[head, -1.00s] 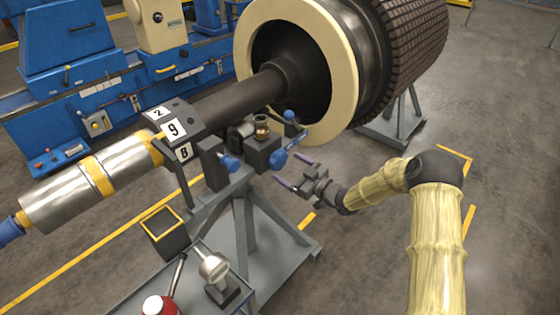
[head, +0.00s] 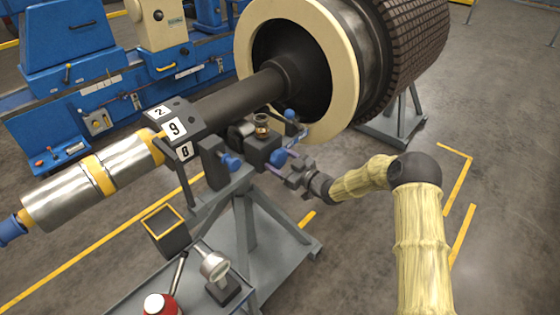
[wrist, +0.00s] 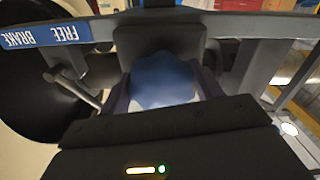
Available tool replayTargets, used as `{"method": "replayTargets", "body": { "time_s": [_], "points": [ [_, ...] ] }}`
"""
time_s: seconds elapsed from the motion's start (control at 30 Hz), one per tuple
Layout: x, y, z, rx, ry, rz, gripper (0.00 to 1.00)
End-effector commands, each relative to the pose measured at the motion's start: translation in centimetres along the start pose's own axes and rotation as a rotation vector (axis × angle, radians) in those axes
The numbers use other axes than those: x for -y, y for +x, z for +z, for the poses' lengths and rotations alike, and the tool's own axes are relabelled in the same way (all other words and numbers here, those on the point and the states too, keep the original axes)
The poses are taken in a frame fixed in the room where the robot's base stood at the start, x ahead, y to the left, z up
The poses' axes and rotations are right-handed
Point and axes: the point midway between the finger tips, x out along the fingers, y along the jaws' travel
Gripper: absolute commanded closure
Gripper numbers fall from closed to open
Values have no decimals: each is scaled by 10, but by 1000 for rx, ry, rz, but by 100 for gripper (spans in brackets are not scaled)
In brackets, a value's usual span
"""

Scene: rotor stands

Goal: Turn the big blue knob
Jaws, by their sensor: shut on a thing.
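The big blue knob (head: 278,158) is on the dark block of the rotor stand, in the middle of the head view. It also shows as a blue lobed shape in the centre of the wrist view (wrist: 162,84). My gripper (head: 286,163) is at the knob, coming from the right. In the wrist view its purple-grey fingers stand on the left and right sides of the knob, shut on it. The lower part of the knob is hidden behind the gripper's dark body. I cannot tell how far the knob is turned.
A smaller blue knob (head: 231,162) sits left on the stand. A blue-ended lever (head: 290,116) is just above the big knob. A blue label (wrist: 62,33) reads FREE and BRAKE. The large rotor (head: 345,75) rises behind.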

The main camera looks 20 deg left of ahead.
Motion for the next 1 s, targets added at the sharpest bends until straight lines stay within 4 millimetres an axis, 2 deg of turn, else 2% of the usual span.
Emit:
{"method": "replayTargets", "body": {
  "time_s": [0.47, 1.0],
  "points": [
    [-1, -1, 0, -1, 124, 4, 59],
    [1, -1, -1, -1, 585, 4, 59]
  ]
}}
